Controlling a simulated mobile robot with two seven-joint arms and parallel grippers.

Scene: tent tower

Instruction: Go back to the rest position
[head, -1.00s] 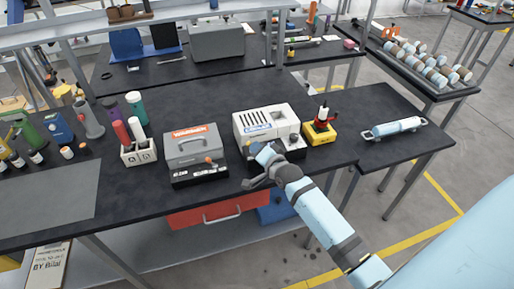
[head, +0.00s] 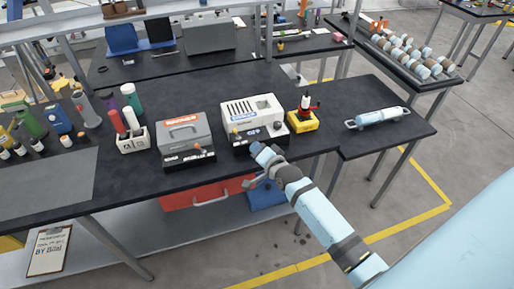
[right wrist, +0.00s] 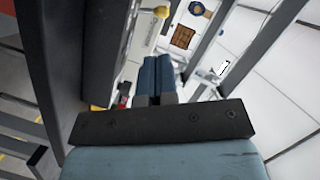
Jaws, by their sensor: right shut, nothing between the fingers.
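My right gripper (head: 259,150) is shut and empty. In the head view it is at the front edge of the black workbench (head: 110,190), just in front of the white device (head: 265,106). Whether it touches anything there cannot be told. In the right wrist view its two blue fingers (right wrist: 156,74) lie side by side with nothing between them. My left gripper is not in view.
A grey toolbox-like device (head: 184,132), a white holder with tubes (head: 133,142) and a yellow block (head: 303,122) stand on the bench. A light-blue cylinder (head: 379,117) lies on the right part. Red (head: 190,197) and blue (head: 266,195) boxes sit below. Floor at right is clear.

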